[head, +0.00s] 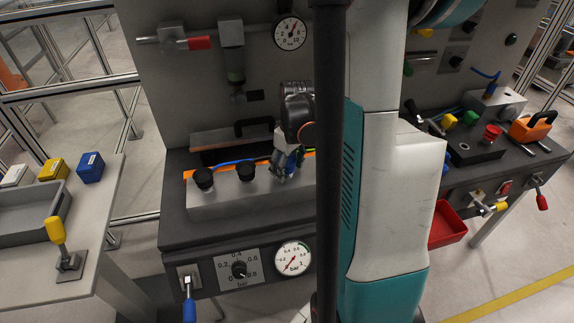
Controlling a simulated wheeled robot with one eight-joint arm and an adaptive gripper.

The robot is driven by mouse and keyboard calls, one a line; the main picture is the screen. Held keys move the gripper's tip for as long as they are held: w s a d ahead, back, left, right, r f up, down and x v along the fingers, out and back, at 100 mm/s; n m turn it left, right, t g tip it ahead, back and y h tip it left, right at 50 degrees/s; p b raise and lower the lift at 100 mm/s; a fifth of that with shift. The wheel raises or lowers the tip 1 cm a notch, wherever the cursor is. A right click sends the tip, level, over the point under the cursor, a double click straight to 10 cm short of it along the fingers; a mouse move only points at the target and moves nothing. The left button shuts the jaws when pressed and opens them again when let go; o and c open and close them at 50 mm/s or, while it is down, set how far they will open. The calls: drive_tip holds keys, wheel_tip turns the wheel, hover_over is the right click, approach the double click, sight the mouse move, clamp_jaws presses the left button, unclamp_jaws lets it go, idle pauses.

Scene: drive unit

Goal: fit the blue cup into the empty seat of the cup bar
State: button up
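The cup bar (235,203) is a light grey block on the dark bench in the head view. Two black cups stand upright on it, a left one (203,179) and a right one (246,171). My gripper (284,172) points down over the bar, right of the black cups. A small blue patch (292,163) shows at the gripper's fingers; it may be the blue cup, but I cannot make out its shape or whether the fingers close on it. My arm and a dark post hide the bar's right end, and no empty seat is visible.
A blue hose (232,163) and an orange edge run behind the bar. The grey panel (180,80) with a gauge (290,33) rises behind. A side table (105,215) at left holds small boxes and a grey tray (30,208). A red bin (447,225) hangs at right.

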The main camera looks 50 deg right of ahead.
idle(0.3)
drive_tip(key=r, duration=0.4)
drive_tip(key=s+r, duration=0.1)
drive_tip(key=r, duration=0.7)
drive_tip(key=shift+s, duration=0.25)
